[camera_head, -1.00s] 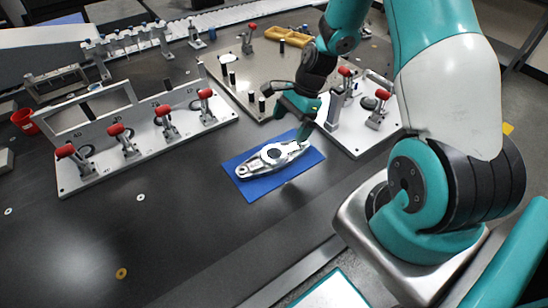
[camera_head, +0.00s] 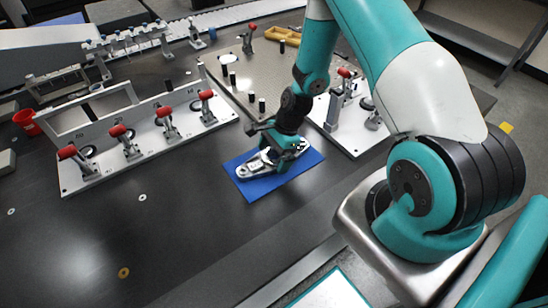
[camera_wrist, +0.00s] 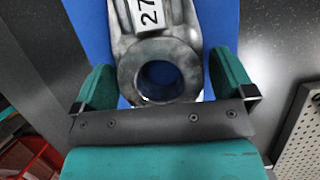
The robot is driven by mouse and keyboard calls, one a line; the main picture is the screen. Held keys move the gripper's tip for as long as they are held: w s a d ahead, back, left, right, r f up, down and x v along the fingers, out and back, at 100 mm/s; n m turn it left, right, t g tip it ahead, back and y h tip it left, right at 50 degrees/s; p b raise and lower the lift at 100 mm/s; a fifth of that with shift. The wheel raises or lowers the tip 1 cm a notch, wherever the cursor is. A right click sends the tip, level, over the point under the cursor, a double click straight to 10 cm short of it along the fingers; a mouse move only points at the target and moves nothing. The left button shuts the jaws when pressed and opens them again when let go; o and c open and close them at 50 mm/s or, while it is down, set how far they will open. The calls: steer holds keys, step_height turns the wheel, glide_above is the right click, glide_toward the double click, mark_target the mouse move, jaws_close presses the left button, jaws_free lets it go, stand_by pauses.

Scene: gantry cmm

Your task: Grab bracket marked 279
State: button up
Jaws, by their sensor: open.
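The metal bracket (camera_head: 254,168) lies flat on a blue mat (camera_head: 264,190) on the dark table. In the wrist view the bracket (camera_wrist: 162,50) shows a white label (camera_wrist: 148,14) with "27" readable; the rest of the number is cut off at the top edge. My gripper (camera_head: 286,153) is over the bracket in the head view and hides part of it.
A white fixture plate (camera_head: 150,142) with several red-handled clamps stands to the left. Another clamp fixture (camera_head: 350,135) stands right behind the mat. A perforated plate (camera_head: 245,75) with black posts is at the back. The table front-left of the mat is mostly clear.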

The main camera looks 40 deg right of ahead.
steer(key=c, duration=1.2)
steer(key=shift+r, duration=0.1)
